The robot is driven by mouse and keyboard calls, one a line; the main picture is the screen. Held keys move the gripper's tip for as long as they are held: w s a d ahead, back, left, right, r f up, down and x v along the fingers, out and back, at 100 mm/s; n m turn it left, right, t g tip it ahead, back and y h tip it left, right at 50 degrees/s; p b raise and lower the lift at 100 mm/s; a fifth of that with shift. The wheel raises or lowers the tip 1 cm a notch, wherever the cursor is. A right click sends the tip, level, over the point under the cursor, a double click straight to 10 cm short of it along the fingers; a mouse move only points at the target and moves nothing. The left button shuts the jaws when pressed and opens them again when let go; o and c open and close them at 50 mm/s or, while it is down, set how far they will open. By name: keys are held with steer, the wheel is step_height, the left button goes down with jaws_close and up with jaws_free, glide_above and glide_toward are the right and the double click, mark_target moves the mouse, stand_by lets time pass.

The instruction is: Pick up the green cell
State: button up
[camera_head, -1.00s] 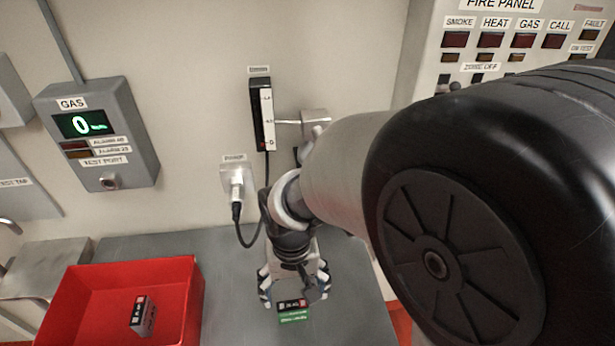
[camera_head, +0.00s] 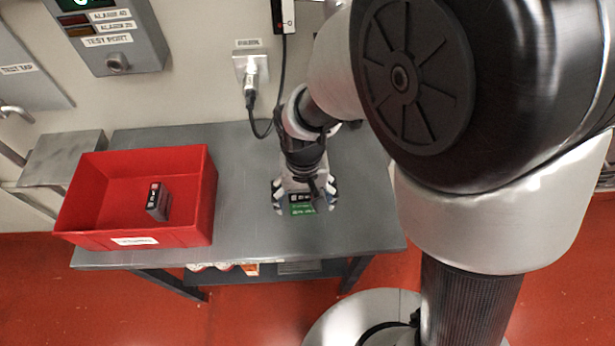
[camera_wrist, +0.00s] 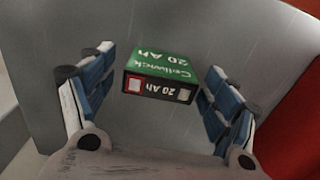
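The green cell (camera_head: 301,204) stands on the grey table, right of the red bin, with my gripper (camera_head: 304,190) over it. In the wrist view the green cell (camera_wrist: 161,75) shows a green face marked 20 Ah and a dark end with a red and a pale square. It lies between the two blue-padded fingers of my gripper (camera_wrist: 155,85), with a visible gap on each side. The gripper is open and no finger touches the cell in that view.
A red bin (camera_head: 139,239) stands on the left of the grey table (camera_head: 240,225) and holds a dark cell (camera_head: 158,201). A plug and cable (camera_head: 252,100) hang on the wall behind. The table is bare between bin and gripper.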

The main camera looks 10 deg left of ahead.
steer(key=c, duration=1.2)
